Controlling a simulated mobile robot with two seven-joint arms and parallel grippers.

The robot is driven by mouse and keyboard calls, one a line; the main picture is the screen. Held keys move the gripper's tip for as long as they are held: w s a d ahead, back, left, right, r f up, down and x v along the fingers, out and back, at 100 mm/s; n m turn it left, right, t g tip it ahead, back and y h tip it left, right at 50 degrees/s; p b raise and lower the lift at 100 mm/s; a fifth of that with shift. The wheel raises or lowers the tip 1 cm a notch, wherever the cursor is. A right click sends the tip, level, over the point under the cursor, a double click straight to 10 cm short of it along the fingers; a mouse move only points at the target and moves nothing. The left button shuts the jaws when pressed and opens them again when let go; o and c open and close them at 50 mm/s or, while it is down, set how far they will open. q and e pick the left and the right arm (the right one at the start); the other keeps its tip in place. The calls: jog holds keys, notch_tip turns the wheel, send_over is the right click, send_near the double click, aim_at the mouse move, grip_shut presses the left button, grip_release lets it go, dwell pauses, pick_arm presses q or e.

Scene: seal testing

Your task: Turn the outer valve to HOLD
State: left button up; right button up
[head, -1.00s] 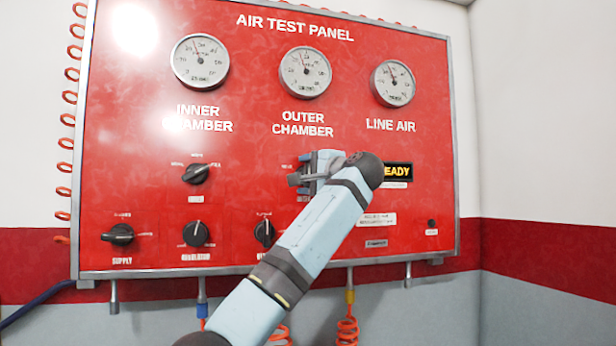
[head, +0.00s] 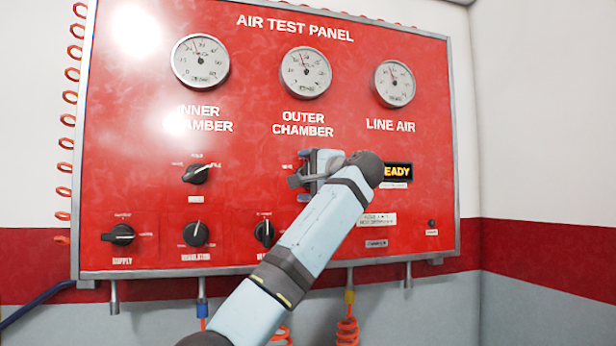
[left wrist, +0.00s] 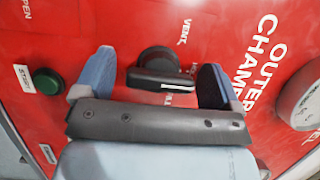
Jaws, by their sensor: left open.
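The outer valve is a black knob with a bar handle (left wrist: 165,80) on the red panel, seen in the left wrist view. A white mark on the bar points right, towards a partly hidden label and the OUTER CHAMBER lettering. The VENT label is above the knob there. My left gripper (left wrist: 156,80) is open, its blue-padded fingers on either side of the bar, with visible gaps. My right gripper is not in view.
The inner valve knob (head: 196,173) is to the left. The supply knob (head: 118,235), regulator knob (head: 196,233) and another knob (head: 264,233) line the lower panel. A lit display (head: 398,171) is right of my gripper. A green button (left wrist: 47,81) shows in the wrist view.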

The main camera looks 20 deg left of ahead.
pick_arm(q)
jog(key=b+v, duration=0.3)
jog(key=v, duration=1)
jog(key=shift+s+d+b, duration=0.25)
jog(key=shift+d+b, duration=0.05)
jog(key=shift+f, duration=0.1)
